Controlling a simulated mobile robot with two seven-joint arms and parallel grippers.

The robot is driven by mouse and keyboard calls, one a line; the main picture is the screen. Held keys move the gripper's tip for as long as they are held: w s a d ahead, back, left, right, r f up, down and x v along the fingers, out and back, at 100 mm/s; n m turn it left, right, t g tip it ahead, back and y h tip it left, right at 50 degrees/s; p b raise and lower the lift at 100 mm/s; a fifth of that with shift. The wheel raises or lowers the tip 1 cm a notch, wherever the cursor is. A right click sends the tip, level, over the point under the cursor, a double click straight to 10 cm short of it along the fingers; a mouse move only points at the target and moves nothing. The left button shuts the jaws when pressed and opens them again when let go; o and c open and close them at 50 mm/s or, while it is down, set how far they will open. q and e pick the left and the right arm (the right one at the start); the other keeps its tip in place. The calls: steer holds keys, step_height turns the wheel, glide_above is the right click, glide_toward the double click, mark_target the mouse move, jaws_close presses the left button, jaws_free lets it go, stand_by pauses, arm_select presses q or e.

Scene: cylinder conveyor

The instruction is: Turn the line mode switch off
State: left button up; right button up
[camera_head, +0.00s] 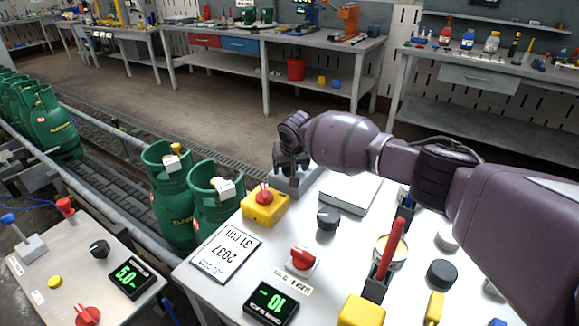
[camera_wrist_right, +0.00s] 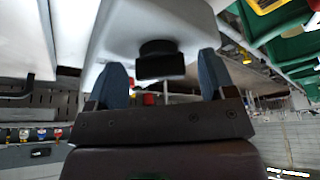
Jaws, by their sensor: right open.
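My right gripper (camera_head: 291,168) is over the back left of the white control table (camera_head: 335,283). In the right wrist view its two fingers (camera_wrist_right: 163,76) are apart with nothing held between them. A black knob (camera_wrist_right: 160,60) shows beyond the gap, apart from both fingers. The label is too small to read, so I cannot tell which is the line mode switch. My left gripper is not in view.
Green gas cylinders (camera_head: 168,195) stand along the conveyor (camera_head: 90,160) at left. A second panel (camera_head: 62,290) with knobs and a display is at front left. A red lever (camera_head: 391,250) rises from the control table. A display (camera_head: 270,304) is at its front edge.

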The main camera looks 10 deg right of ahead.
steer(key=shift+c, duration=0.6)
steer(key=c, duration=0.8)
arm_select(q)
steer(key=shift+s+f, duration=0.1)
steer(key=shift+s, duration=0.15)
